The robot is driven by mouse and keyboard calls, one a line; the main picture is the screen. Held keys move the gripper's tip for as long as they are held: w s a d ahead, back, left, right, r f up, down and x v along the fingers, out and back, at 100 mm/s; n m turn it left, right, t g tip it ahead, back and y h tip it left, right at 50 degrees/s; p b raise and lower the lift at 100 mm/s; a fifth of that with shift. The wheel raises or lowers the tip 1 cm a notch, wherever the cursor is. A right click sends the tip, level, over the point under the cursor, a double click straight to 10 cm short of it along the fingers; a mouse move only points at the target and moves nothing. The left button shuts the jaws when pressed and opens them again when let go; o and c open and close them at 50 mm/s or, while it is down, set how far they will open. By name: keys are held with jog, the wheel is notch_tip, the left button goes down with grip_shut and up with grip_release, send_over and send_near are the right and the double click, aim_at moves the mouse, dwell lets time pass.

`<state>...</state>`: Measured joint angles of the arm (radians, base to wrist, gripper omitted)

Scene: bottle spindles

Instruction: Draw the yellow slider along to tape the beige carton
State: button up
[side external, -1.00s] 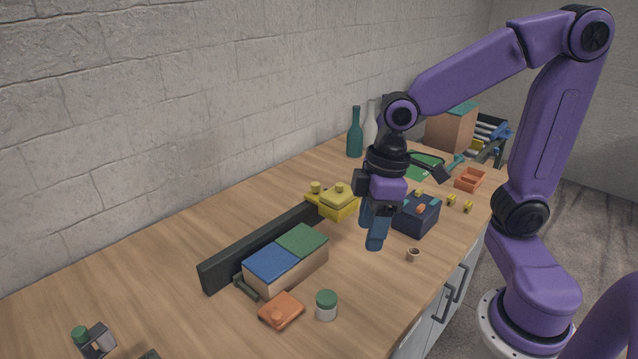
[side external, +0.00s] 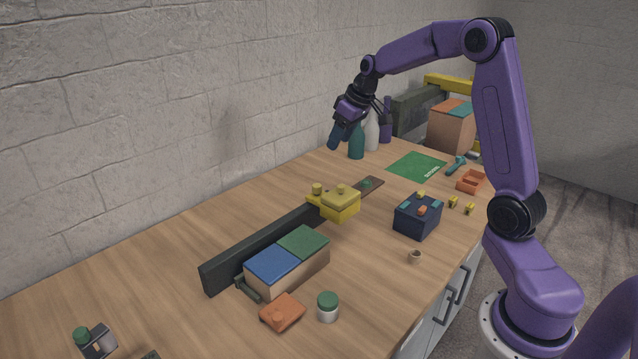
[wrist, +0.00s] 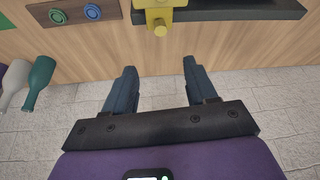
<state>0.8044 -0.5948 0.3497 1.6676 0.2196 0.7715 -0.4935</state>
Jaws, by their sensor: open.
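The yellow slider (side external: 340,206) sits at the far end of a dark rail (side external: 255,250), with a knob on its wall side. It also shows at the top of the wrist view (wrist: 163,12). The beige carton (side external: 300,277), with blue and green top flaps, stands beside the rail toward its near end. My gripper (side external: 334,140) is open and empty, raised near the wall by the bottles. In the wrist view my spread fingers (wrist: 158,85) point toward the slider, with a gap between. The carton is out of the wrist view.
A teal bottle (side external: 356,142) and a white bottle (side external: 371,132) stand close to my gripper. A brown panel with round buttons (wrist: 75,14) lies beyond the slider. A navy box (side external: 418,217), an orange block (side external: 282,313) and a green-lidded jar (side external: 327,308) stand on the front side.

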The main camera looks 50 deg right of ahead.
aim_at(317, 185)
jog(key=x, duration=1.7)
jog(key=shift+s, duration=0.15)
jog(key=shift+a, duration=0.1)
grip_shut()
